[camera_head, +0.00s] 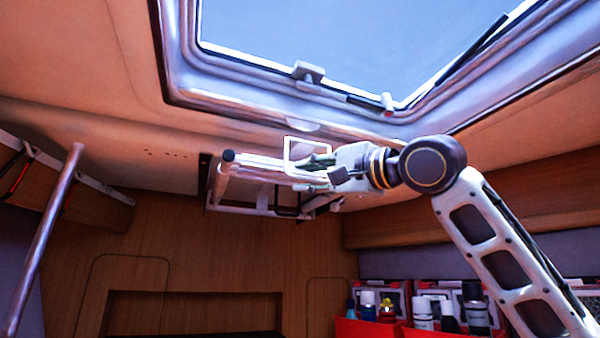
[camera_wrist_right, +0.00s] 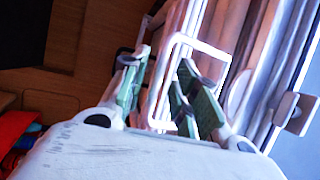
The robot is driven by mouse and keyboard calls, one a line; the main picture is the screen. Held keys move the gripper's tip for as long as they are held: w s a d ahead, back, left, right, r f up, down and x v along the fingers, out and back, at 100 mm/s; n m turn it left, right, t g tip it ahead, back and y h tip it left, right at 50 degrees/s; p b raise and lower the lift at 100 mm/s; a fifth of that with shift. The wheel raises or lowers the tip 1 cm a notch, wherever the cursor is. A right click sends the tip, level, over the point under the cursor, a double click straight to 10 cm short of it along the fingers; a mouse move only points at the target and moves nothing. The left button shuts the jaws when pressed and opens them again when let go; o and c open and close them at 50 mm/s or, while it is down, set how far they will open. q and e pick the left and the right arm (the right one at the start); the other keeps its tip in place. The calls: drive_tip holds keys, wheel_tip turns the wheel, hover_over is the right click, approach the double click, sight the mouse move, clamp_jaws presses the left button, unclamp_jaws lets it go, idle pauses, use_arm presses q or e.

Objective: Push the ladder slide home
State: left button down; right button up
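The ladder slide (camera_head: 262,165) is a pale metal frame with rails and a dark end cap, folded up under the ceiling beside the roof hatch. A white rectangular loop handle (camera_head: 300,143) stands up from it; it also shows in the right wrist view (camera_wrist_right: 204,45). My right gripper (camera_head: 318,168) reaches in from the right at the slide's right part. In the right wrist view its green-padded fingers (camera_wrist_right: 163,75) are apart, with one side of the loop showing between them. Whether either finger touches the loop cannot be told. My left gripper is out of view.
The framed roof hatch (camera_head: 330,85) is above, with a latch (camera_head: 308,72) on its near edge. Red bins (camera_head: 372,328) with bottles stand low on the right. A slanted pole (camera_head: 45,235) is at the left. The space below the slide is clear before a wooden wall (camera_head: 200,250).

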drive_tip(key=shift+w+a+r, duration=0.1)
drive_tip(key=shift+w+a, duration=0.35)
drive_tip(key=shift+a, duration=0.05)
drive_tip(key=shift+c, duration=0.4)
clamp_jaws()
